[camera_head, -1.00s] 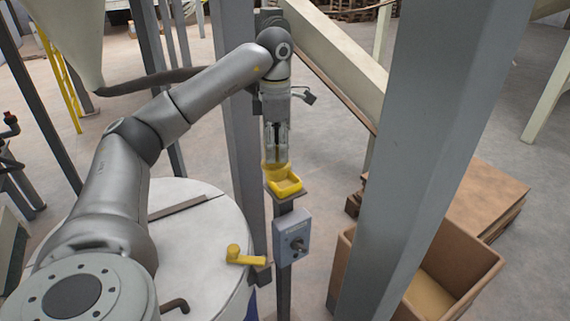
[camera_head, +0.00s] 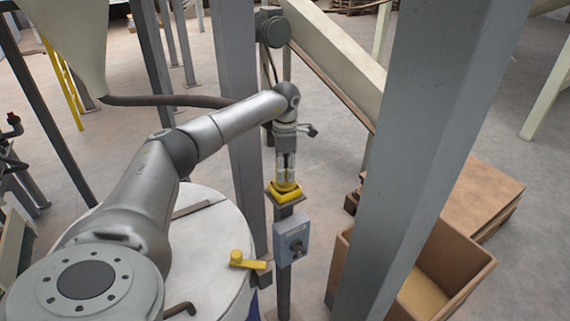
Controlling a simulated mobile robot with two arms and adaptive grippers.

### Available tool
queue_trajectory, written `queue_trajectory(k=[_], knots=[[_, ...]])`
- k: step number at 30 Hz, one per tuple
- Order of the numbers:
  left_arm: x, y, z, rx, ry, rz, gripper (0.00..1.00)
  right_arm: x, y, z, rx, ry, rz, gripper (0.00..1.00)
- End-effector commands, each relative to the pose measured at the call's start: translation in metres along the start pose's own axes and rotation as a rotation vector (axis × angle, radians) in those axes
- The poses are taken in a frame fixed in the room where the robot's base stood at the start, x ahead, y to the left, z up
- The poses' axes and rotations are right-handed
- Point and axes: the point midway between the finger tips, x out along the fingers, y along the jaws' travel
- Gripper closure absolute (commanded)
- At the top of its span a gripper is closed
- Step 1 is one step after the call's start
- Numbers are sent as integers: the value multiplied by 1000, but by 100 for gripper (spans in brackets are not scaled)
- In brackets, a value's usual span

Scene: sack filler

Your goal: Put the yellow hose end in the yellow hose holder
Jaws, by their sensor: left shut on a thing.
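My left gripper (camera_head: 286,176) points down over the yellow hose holder (camera_head: 285,197), which sits on top of a post. The gripper is shut on the yellow hose end (camera_head: 286,186). The hose end is upright and lies at the mouth of the holder, its lower part hidden by the holder's rim. I cannot tell how deep it sits. My right gripper is not in view.
A grey box with a dark knob (camera_head: 292,241) is on the post below the holder. A thick grey column (camera_head: 420,150) and an open cardboard box (camera_head: 440,270) are to the right.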

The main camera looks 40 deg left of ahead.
Motion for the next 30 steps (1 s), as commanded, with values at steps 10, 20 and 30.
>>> queue_trajectory(k=[10,20,30], knots=[[4,0,0,0,-1,0,85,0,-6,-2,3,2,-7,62],[5,0,0,0,0,0,32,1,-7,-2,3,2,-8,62],[-3,1,1,0,-3,3,32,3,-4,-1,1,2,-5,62]])
